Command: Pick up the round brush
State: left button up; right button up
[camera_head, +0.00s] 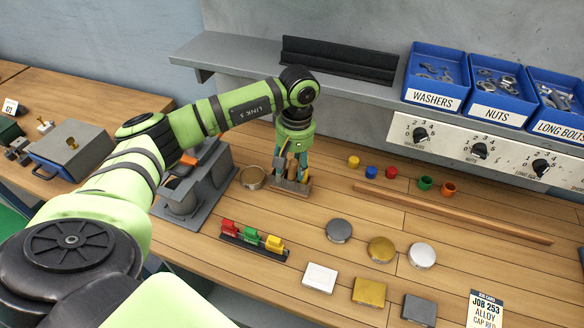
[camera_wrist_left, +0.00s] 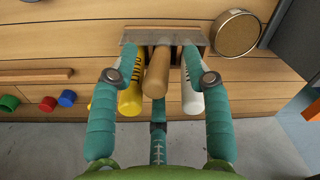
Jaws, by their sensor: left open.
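A small brown holder (camera_head: 303,188) stands on the bench below my left gripper (camera_head: 291,168), with upright tools in it. In the left wrist view the holder (camera_wrist_left: 205,38) carries a yellow lettered handle (camera_wrist_left: 130,98), a tan wooden handle (camera_wrist_left: 157,72) and a white lettered handle (camera_wrist_left: 192,98). I cannot tell for sure which belongs to the round brush; the tool heads are hidden. My left gripper, seen in its wrist view (camera_wrist_left: 158,85), is open, its teal fingers spread to either side of the handles, with the tan one near the middle. My right gripper is out of view.
A round mesh-topped tin (camera_head: 253,178) stands close left of the holder, beside a grey stand (camera_head: 205,190). Small coloured cups and a wooden rod (camera_head: 450,213) lie to the right. A shelf (camera_head: 225,55) with blue bins (camera_head: 437,78) overhangs behind.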

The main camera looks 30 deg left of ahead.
aim_at(292, 174)
pick_arm(q)
notch_tip(292, 174, down, 2)
jog(key=shift+p, duration=0.3)
jog(key=shift+f, duration=0.3)
grip_shut()
jog(key=shift+f, duration=0.1)
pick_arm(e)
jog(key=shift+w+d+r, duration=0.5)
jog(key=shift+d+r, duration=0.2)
pick_arm(q)
jog(key=shift+d, duration=0.1)
